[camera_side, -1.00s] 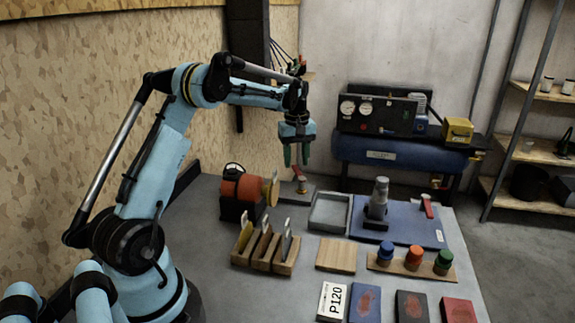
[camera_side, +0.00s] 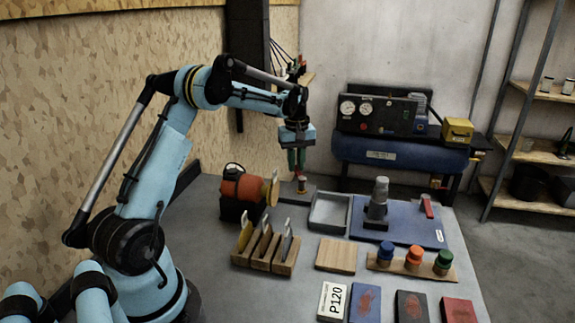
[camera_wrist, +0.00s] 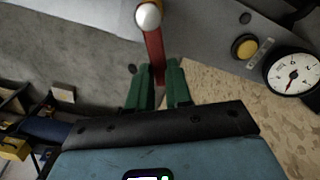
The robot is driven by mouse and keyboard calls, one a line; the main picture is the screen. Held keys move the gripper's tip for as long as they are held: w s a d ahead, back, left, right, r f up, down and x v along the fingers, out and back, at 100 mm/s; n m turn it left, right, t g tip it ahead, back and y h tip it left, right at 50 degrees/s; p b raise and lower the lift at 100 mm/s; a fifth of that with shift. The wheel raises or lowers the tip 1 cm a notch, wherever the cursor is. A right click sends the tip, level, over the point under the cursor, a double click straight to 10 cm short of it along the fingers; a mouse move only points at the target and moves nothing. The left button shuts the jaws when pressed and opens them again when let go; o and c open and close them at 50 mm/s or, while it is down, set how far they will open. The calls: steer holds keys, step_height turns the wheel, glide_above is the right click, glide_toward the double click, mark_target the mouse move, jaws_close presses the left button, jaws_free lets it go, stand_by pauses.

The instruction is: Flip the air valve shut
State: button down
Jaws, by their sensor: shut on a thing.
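The air valve (camera_side: 301,187) stands on a grey block at the back of the bench, with a brass-coloured body and a red lever. In the wrist view its pale round cap (camera_wrist: 148,16) is at the top, and the red lever (camera_wrist: 154,48) runs down from it. My gripper (camera_side: 297,170) points downward right over the valve. Its green fingers, also in the wrist view (camera_wrist: 159,78), are shut on the free end of the red lever, one on each side. The lever's tip is partly hidden between the fingers.
An orange grinder (camera_side: 243,188) stands close to the left of the valve, and an empty grey tray (camera_side: 330,225) to its right. A pressure gauge (camera_wrist: 292,73) and a yellow button (camera_wrist: 245,47) show beside the valve in the wrist view. A blue mat (camera_side: 415,232) lies further right.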

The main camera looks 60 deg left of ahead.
steer(key=shift+w, duration=0.1)
steer(key=shift+w+d+m, duration=0.25)
steer(key=shift+w+m, duration=0.15)
steer(key=shift+m, duration=0.55)
steer(key=shift+w+d+m, duration=0.2)
steer(key=shift+w+m, duration=0.15)
steer(key=shift+m, duration=0.65)
steer(key=shift+w+d+m, duration=0.25)
steer(key=shift+w+m, duration=0.15)
steer(key=shift+m, duration=0.55)
steer(key=c, duration=1)
jaws_free()
steer(key=shift+c, duration=0.2)
step_height(320, 180, up, 12)
steer(key=shift+r, duration=0.1)
